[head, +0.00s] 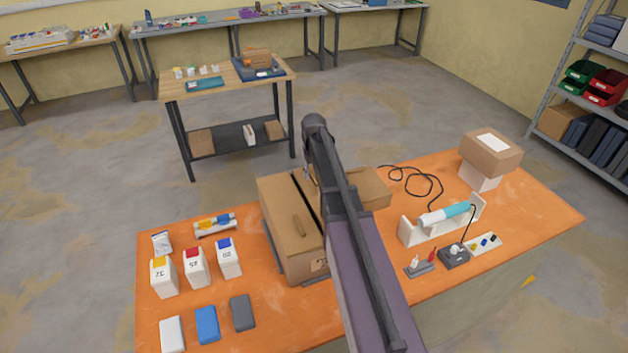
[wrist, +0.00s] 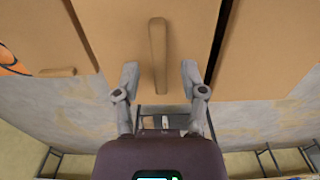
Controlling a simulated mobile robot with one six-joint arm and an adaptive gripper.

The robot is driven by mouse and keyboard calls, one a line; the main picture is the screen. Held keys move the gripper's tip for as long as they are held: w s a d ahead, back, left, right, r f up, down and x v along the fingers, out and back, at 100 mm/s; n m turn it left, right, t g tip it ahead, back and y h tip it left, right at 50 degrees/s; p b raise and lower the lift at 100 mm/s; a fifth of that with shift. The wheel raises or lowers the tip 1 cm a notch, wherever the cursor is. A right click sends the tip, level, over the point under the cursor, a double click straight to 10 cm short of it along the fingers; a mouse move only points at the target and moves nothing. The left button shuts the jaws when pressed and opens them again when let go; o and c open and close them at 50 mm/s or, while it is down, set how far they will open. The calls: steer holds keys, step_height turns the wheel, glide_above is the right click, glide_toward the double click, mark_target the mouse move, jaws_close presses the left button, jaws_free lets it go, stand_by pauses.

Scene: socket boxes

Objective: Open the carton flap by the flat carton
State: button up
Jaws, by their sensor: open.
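A large brown carton (head: 285,245) stands on the orange table with a dark slit between its two top flaps. The right flap, beside a low flat carton (head: 372,188), is mostly hidden by my arm in the head view. In the wrist view this flap (wrist: 190,30) fills the middle, with its long handle bar (wrist: 157,55). My gripper (wrist: 158,78) is open, its fingers apart on either side of the bar's near end. I cannot tell whether they touch it. The flat carton (wrist: 30,35) shows at the left.
White boxes (head: 194,268) with coloured tops and several blocks stand left of the carton. At the right are a blue-and-white cylinder (head: 447,215) in a holder, a black cable (head: 425,190) and a stacked brown box (head: 490,150). Floor lies behind the table.

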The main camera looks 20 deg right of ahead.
steer(key=shift+f+b, duration=0.3)
steer(key=shift+f, duration=0.25)
jaws_close()
